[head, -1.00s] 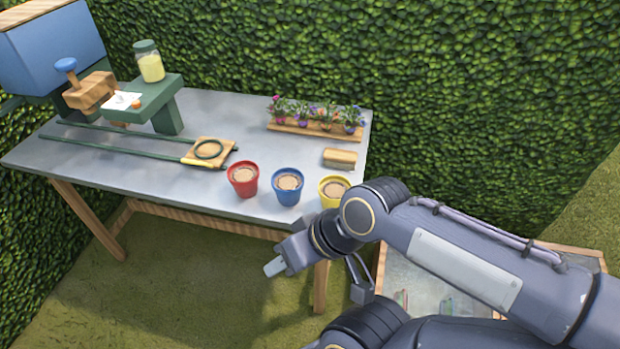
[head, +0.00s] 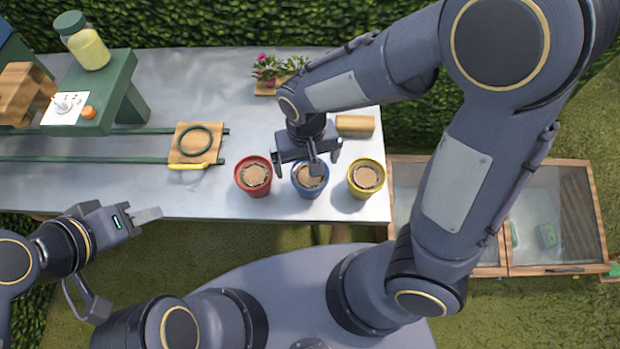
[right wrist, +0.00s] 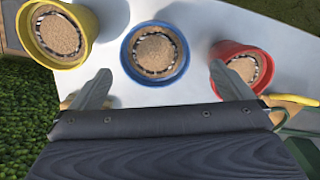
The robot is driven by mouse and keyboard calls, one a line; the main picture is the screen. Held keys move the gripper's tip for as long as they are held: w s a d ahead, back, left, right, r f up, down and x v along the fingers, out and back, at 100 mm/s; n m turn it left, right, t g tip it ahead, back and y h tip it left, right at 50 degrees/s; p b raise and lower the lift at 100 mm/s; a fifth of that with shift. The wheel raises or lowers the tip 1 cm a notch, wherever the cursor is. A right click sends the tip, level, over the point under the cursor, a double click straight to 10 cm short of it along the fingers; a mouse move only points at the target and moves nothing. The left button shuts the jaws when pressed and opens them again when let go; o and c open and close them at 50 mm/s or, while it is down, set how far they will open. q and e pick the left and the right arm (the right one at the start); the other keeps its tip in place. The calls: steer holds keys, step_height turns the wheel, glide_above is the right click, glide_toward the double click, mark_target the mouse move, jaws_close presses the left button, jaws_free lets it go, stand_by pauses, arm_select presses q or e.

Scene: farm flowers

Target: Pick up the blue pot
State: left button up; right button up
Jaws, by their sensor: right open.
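The blue pot (head: 312,191) stands on the grey table between the red pot (head: 253,178) and the yellow pot (head: 366,179). It is filled with brown soil. My right gripper (head: 310,164) is over it and hides part of its top. In the right wrist view the blue pot (right wrist: 155,52) is ahead of my open right gripper (right wrist: 158,82), roughly centred between the spread fingers, with nothing held. My left gripper (head: 146,215) is off the table's front edge at the left. Its finger opening does not show clearly.
The red pot (right wrist: 241,70) and yellow pot (right wrist: 57,35) stand close on either side. A wooden block (head: 355,125) and flowers (head: 272,70) are behind. A board with a green ring (head: 193,142) lies left. A glass-topped frame (head: 555,215) is at right.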

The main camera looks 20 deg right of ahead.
mark_target(310, 182)
steer(key=f, duration=0.7)
steer(key=shift+d+f, duration=0.25)
steer(key=shift+d, duration=0.1)
steer(key=c, duration=1.2)
steer(key=shift+o, duration=0.2)
steer(key=shift+r, duration=0.1)
